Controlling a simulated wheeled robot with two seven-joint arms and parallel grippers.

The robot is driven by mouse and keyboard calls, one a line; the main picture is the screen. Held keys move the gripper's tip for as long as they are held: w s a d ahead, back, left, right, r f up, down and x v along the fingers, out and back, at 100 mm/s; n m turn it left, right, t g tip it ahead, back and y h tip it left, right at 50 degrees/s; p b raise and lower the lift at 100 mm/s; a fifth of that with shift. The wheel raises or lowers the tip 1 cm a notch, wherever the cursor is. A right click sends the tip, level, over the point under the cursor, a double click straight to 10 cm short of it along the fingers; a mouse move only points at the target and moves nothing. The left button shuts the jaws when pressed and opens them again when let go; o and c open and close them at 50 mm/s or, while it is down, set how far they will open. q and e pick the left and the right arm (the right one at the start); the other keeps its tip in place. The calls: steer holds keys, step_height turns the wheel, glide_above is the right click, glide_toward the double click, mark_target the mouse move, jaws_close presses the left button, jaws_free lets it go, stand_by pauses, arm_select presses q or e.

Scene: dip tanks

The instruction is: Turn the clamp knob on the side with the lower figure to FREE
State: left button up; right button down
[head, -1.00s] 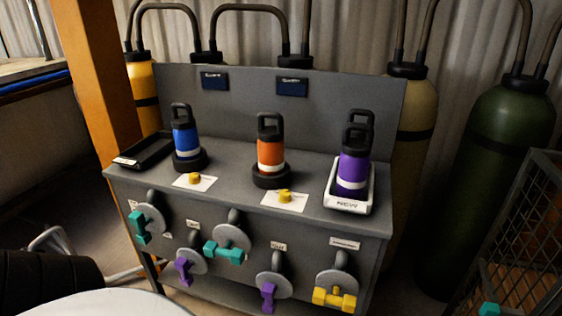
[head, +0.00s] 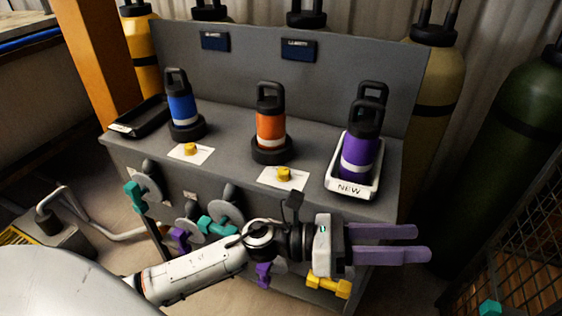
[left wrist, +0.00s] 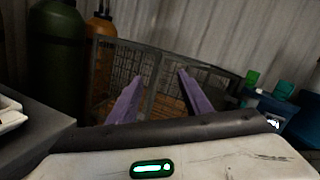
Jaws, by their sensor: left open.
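Two small yellow knobs sit on white cards on the bench top: the left knob (head: 191,149) before the blue bottle (head: 181,108), the right knob (head: 284,173) before the orange bottle (head: 270,128). The card print is too small to read. Two dark displays, left (head: 215,41) and right (head: 298,49), are on the back panel; their figures are unreadable. My left gripper (head: 422,243) is open and empty, in front of the bench's right end, its purple fingers pointing right, away from both knobs. The fingers also show in the left wrist view (left wrist: 160,84). My right gripper is out of view.
A purple bottle (head: 361,160) stands in a white tray marked NEW (head: 350,190). An empty black tray (head: 138,118) is at the bench's left end. Several coloured valve handles, one yellow (head: 329,285), line the bench front. A wire cage (head: 535,240) stands at right.

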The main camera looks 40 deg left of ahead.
arm_select(q)
steer(key=m+g+y, duration=0.1)
steer(key=m+g, duration=0.4)
steer(key=m, duration=0.5)
steer(key=m+y+p, duration=0.2)
steer(key=m+y, duration=1.4)
steer(key=y, duration=0.1)
glide_toward(284, 170)
steer(key=x, duration=0.7)
steer(key=shift+s+p, duration=0.1)
steer(key=shift+p, duration=0.25)
steer(key=shift+f, duration=0.55)
